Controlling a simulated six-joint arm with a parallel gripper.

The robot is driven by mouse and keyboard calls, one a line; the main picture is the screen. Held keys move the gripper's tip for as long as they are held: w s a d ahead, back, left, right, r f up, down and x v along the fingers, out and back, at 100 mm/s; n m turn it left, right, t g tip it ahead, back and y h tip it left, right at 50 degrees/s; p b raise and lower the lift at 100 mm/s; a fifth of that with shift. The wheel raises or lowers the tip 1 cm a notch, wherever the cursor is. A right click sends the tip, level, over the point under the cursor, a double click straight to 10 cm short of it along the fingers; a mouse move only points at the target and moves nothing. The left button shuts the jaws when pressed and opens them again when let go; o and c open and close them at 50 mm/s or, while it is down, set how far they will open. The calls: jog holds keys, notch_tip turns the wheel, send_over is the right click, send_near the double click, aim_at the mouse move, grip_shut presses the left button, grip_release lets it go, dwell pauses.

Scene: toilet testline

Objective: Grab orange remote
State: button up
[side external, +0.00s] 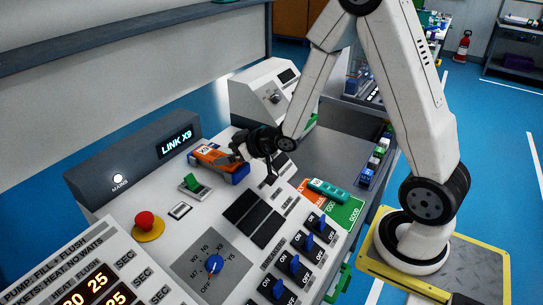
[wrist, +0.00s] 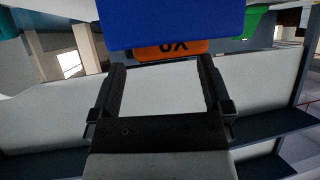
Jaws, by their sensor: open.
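The orange remote (side external: 212,155) lies in a blue holder (side external: 236,176) on the white console, in front of the LINK X9 display. In the wrist view, an orange face with dark lettering (wrist: 172,50) shows at the top, just under a large blue block (wrist: 170,22). My gripper (side external: 250,158) is beside the right end of the remote in the side view, and one finger partly covers that end. In the wrist view my gripper (wrist: 160,68) has its two fingers wide apart with nothing between them. Whether a finger touches the remote or holder cannot be told.
A red button (side external: 146,221) and a green switch (side external: 194,184) stand left of the holder. A teal remote (side external: 328,190) lies on the orange and green mats at right. Blue ON switches (side external: 291,262) and a rotary knob (side external: 214,263) are nearer the front. A white box (side external: 268,88) stands behind.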

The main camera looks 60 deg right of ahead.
aim_at(217, 156)
jog(key=shift+x, duration=1.8)
jog(key=c, duration=1.3)
jog(key=shift+c, duration=0.2)
jog(key=shift+r, duration=5)
grip_shut()
jog(key=shift+a+f, duration=0.1)
jog(key=shift+f, duration=0.05)
